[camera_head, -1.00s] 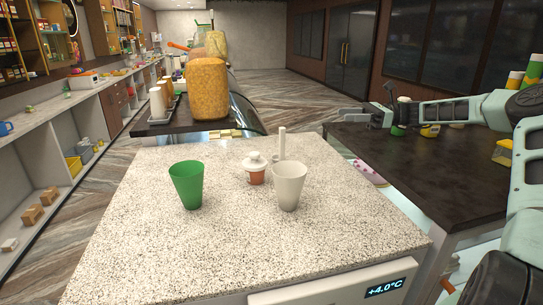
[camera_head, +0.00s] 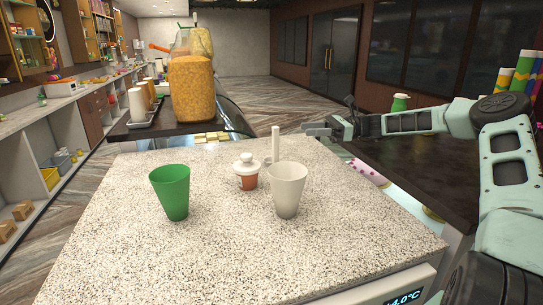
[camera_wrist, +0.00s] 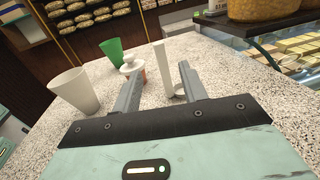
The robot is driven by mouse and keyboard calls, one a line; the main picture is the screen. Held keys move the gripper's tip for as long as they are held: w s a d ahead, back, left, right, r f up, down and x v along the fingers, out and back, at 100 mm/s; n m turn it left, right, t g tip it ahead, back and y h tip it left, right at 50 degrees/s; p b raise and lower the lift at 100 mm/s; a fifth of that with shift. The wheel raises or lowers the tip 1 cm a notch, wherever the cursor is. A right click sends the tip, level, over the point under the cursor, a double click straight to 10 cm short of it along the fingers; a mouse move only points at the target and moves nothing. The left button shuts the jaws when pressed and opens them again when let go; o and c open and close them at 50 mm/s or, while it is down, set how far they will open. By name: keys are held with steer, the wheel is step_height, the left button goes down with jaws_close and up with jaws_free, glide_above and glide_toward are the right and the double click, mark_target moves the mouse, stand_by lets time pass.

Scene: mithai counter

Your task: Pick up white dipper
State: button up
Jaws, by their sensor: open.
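The white dipper (camera_head: 275,143) stands on the speckled counter with its thin handle upright, behind the white cup (camera_head: 287,190). Its lower part is partly hidden by that cup in the head view. In the wrist view the dipper's handle (camera_wrist: 161,66) rises between my finger lines, with its small round bowl beside the right finger. My gripper (camera_head: 313,131) is open and empty, to the right of the dipper in the head view. In the wrist view my gripper (camera_wrist: 160,72) points toward the dipper, apparently still apart from it.
A small white-lidded orange jar (camera_head: 246,173) stands close left of the dipper. A green cup (camera_head: 173,191) is farther left. A large orange-filled jar (camera_head: 192,88) and stacked cups (camera_head: 138,105) stand on the dark counter behind. The front of the speckled counter (camera_head: 230,255) is clear.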

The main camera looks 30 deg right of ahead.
mark_target(275, 133)
steer(key=p+x, duration=0.5)
steer(key=x, duration=0.5)
steer(key=shift+w+a+f, duration=0.1)
steer(key=shift+a, duration=0.3)
steer(key=shift+w+a+f, duration=0.1)
steer(key=shift+a+f, duration=0.1)
steer(key=shift+a, duration=0.05)
jaws_close()
